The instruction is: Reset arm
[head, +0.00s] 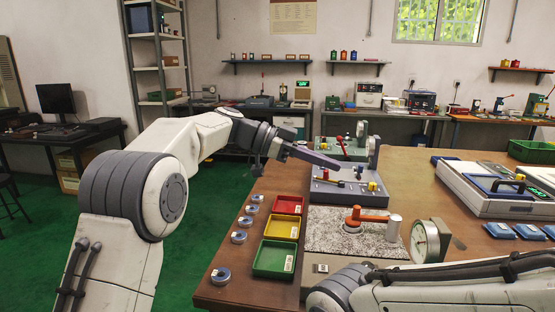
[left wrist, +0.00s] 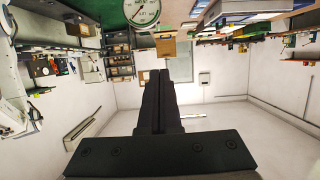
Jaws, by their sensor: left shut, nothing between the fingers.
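My left arm comes in from the left in the head view and reaches over the workbench. My left gripper (head: 336,165) is shut and empty, pointing right above the back part of the bench, in front of the grey device with levers (head: 350,192). In the left wrist view its fingers (left wrist: 160,75) lie together with nothing between them. My right arm shows at the lower right of the head view, but its gripper is out of view. Several bearing rings (head: 239,237) stand in a line along the bench's left edge.
Red (head: 288,205), yellow (head: 281,228) and green (head: 273,260) trays stand beside the rings. A grey speckled plate (head: 335,242) carries an orange-handled fixture (head: 366,217), next to a dial gauge (head: 425,242). A white device (head: 480,205) stands at right. Bare wood (head: 406,170) lies between.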

